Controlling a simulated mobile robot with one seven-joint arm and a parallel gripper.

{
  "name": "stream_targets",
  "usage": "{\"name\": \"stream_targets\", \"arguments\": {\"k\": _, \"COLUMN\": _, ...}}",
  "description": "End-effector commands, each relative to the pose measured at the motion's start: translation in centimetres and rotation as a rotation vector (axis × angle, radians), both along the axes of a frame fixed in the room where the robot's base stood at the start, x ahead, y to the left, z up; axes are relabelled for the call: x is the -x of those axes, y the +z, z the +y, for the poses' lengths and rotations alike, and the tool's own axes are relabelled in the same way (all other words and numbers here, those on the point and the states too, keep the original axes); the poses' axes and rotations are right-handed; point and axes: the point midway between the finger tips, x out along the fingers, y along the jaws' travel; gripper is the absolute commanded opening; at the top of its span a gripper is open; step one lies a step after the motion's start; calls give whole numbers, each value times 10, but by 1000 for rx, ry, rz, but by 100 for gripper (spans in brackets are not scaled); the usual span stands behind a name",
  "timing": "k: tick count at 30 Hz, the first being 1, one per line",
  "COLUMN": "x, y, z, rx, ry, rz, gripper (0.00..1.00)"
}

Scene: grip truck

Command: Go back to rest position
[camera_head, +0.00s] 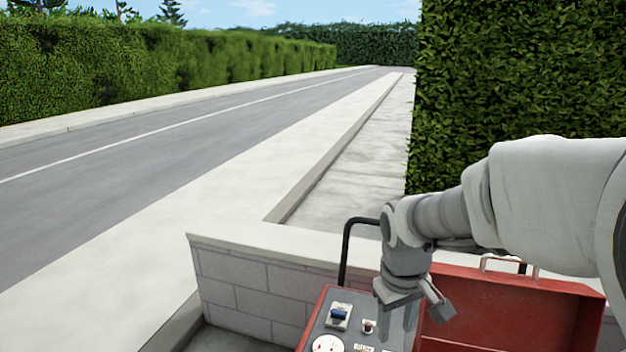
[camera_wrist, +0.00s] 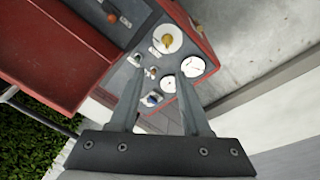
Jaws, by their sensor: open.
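My gripper (camera_head: 398,312) hangs downward at the end of my arm, over the right part of a grey control panel (camera_head: 318,322) in a red box. In the wrist view my gripper (camera_wrist: 158,75) shows two separated fingers with nothing held between them. Beyond the fingers lies the panel, with a yellow knob (camera_wrist: 168,41), a white dial (camera_wrist: 192,66) and a small blue switch (camera_wrist: 152,99). The blue switch (camera_head: 338,314) also shows in the head view, left of my gripper. I cannot tell the exact gap between the fingertips and the panel.
The red lid (camera_head: 500,308) stands open right of my gripper. A black tube handle (camera_head: 346,250) rises behind the panel. A low block wall (camera_head: 240,290) borders it. A tall hedge (camera_head: 510,90) stands behind my arm; the road (camera_head: 150,145) at left is clear.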

Motion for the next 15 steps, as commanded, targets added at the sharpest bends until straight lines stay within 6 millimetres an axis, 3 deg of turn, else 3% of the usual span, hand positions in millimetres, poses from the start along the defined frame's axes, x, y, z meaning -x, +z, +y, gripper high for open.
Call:
{"name": "stream_targets", "arguments": {"k": 1, "x": 11, "y": 20, "z": 0, "rx": 3, "ry": -22, "rz": -33, "gripper": 48}}
{"name": "stream_targets", "arguments": {"k": 6, "x": 47, "y": 61, "z": 1, "rx": -11, "ry": -101, "rz": -119, "gripper": 48}}
{"name": "stream_targets", "arguments": {"k": 15, "x": 112, "y": 111, "z": 3, "rx": -92, "ry": -227, "rz": -267, "gripper": 48}}
